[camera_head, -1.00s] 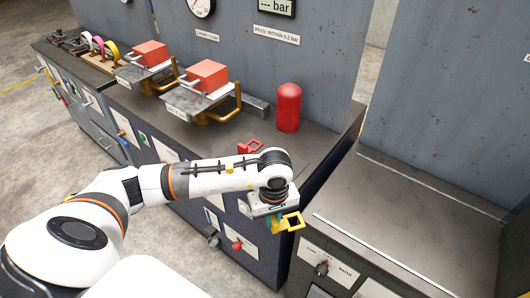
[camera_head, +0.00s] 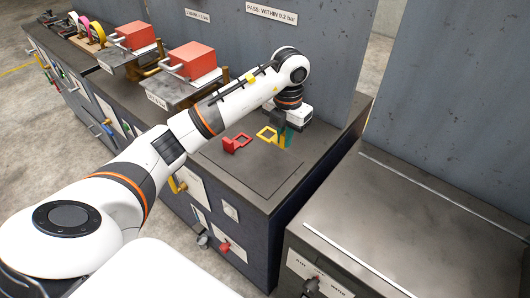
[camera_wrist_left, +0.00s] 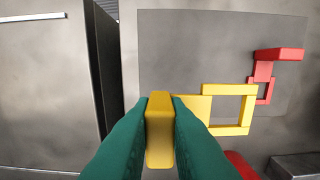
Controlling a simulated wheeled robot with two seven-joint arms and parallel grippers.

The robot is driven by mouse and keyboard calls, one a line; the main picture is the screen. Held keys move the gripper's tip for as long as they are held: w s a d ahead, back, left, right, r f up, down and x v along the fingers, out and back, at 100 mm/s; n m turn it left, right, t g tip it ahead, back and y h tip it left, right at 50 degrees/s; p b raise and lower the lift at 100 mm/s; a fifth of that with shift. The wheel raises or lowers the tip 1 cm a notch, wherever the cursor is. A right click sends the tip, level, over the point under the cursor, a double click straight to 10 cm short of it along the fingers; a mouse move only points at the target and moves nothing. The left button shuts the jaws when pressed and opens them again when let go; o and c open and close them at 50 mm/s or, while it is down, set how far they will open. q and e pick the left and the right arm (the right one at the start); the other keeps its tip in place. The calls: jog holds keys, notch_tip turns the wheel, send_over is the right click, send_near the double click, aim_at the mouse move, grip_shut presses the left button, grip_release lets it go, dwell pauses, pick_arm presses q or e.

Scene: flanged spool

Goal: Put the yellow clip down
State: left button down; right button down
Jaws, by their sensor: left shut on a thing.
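The yellow clip (camera_head: 267,133) has a square open frame and a block-like grip. My left gripper (camera_head: 284,136) is shut on that grip, its green fingers on both sides of the yellow clip (camera_wrist_left: 160,130) in the left wrist view. The clip is over the dark rectangle (camera_head: 262,168) on the countertop; I cannot tell whether it touches the surface. A red clip (camera_head: 236,143) is on the same rectangle, left of the yellow one; it also shows in the left wrist view (camera_wrist_left: 264,72). My right gripper is not in view.
Red blocks (camera_head: 193,59) on metal stands are further left on the counter. A red object (camera_wrist_left: 242,166) shows at the bottom of the left wrist view. A gap separates this counter from the bare grey one (camera_head: 420,215) at right. The rectangle's front part is clear.

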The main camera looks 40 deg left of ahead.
aim_at(284, 148)
pick_arm(q)
notch_tip(284, 148, down, 4)
jog(key=shift+s+f+p, duration=0.1)
jog(key=shift+f+p, duration=0.1)
jog(key=shift+p, duration=0.1)
notch_tip(284, 148, down, 4)
jog(key=shift+f+p, duration=0.1)
jog(key=shift+p, duration=0.25)
jog(key=shift+f, duration=0.1)
jog(key=c, duration=1.9)
grip_release()
jog(key=shift+f, duration=0.1)
jog(key=o, duration=0.5)
